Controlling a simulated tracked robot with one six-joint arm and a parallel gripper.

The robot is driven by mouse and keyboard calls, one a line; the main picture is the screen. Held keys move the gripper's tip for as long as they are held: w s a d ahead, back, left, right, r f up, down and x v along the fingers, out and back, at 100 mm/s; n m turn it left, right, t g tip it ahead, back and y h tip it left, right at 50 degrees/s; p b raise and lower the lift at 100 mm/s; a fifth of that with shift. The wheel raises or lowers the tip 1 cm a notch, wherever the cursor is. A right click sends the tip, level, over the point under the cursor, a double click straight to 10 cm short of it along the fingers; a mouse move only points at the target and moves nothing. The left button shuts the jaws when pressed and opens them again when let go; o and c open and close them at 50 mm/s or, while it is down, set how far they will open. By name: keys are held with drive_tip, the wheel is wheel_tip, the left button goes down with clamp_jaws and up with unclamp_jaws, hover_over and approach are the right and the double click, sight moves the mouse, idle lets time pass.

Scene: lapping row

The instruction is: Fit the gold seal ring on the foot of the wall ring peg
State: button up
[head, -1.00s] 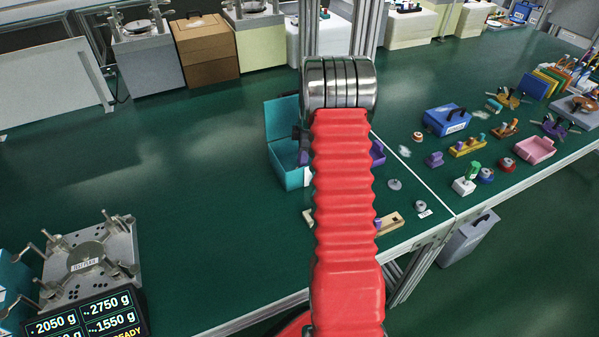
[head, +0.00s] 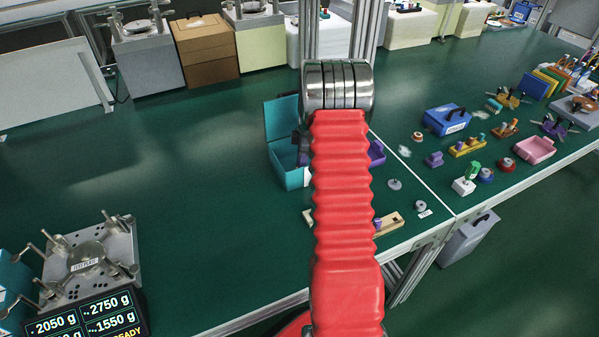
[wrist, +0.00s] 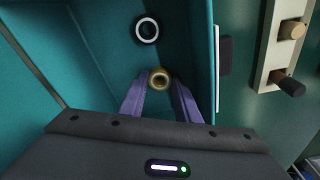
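The gold seal ring (wrist: 160,79) shows in the wrist view, bore towards the camera. It sits between the tips of the two purple fingers of my gripper (wrist: 159,84). The fingers stand apart by about the ring's width; I cannot tell whether they touch it. Below is the inside of a teal box (wrist: 90,55), which in the head view stands on the green bench (head: 283,122). My arm hides the gripper and ring in the head view. A wooden board with pegs (wrist: 274,55) lies right of the box in the wrist view; I cannot tell which is the wall ring peg.
A black-and-white ring (wrist: 147,30) lies in the teal box, ahead of the gold ring. The box wall (wrist: 214,75) is close on the right. Grey discs (head: 395,184) and a wooden strip (head: 393,222) lie near the bench's front edge.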

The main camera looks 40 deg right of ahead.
drive_tip(key=c, duration=0.3)
wheel_tip(320, 180, up, 10)
idle(0.7)
idle(0.4)
drive_tip(key=w+a+r+m, duration=0.2)
drive_tip(key=a+m, duration=0.1)
drive_tip(key=a, duration=0.9)
drive_tip(key=w+a+r+m, duration=0.3)
drive_tip(key=a, duration=1)
drive_tip(key=w+a+r+m+h, duration=0.1)
drive_tip(key=a+m, duration=0.3)
drive_tip(key=a, duration=0.8)
drive_tip(key=shift+w+a+r+t, duration=0.3)
drive_tip(key=shift+w+a+r, duration=0.1)
drive_tip(key=shift+w+r, duration=0.35)
drive_tip(key=shift+a, duration=0.1)
